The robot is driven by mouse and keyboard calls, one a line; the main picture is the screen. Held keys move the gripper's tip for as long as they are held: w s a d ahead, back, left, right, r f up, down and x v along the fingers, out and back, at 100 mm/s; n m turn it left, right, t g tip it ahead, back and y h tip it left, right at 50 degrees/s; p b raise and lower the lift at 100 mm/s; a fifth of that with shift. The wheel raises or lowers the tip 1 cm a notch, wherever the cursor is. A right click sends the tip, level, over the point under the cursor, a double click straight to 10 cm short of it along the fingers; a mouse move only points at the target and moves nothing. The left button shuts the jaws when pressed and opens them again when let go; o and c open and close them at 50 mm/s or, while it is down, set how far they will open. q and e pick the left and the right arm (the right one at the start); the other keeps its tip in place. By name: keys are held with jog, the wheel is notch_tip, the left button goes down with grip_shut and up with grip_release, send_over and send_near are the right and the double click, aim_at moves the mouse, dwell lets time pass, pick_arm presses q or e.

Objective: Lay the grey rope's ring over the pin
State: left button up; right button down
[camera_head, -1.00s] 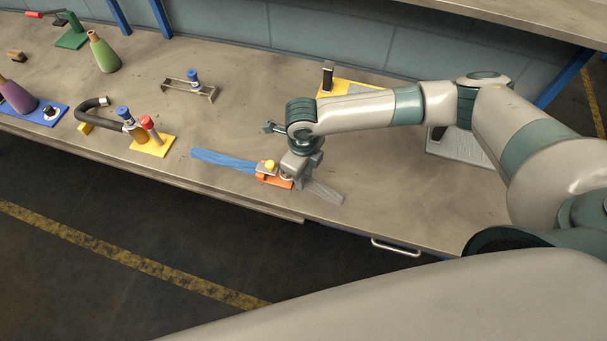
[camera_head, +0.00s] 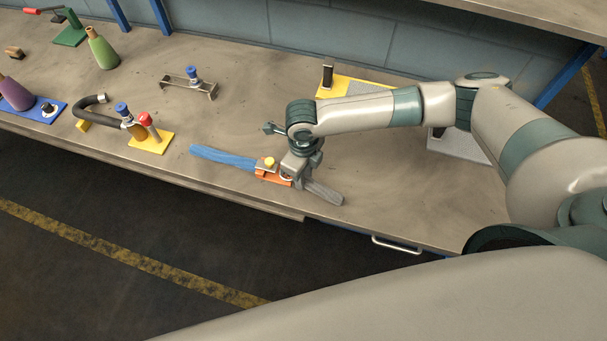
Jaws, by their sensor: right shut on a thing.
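The grey rope (camera_head: 325,193) lies on the bench as a flat strip running right from under my right gripper. My right gripper (camera_head: 287,177) points down and is shut on the grey rope's near end, just over the right part of an orange base (camera_head: 268,177). A yellow knob (camera_head: 269,162) stands on the orange base. A blue rope (camera_head: 224,157) runs left from the base. The pin and the rope's ring are mostly hidden by my gripper, so I cannot tell if the ring is around the pin. My left gripper is not in view.
A yellow plate with blue and red caps (camera_head: 153,142) and a black hose (camera_head: 93,108) stands left. A metal bracket (camera_head: 187,87) is behind. A yellow-grey plate (camera_head: 350,87) lies behind my right arm. The bench's front edge is close to the orange base.

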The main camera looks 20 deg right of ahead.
jog(key=shift+f+b, duration=0.35)
jog(key=shift+f, duration=0.35)
jog(key=c, duration=1.4)
grip_release()
jog(key=shift+r, duration=0.15)
jog(key=shift+r, duration=0.5)
notch_tip(320, 180, up, 16)
jog(key=b, duration=0.4)
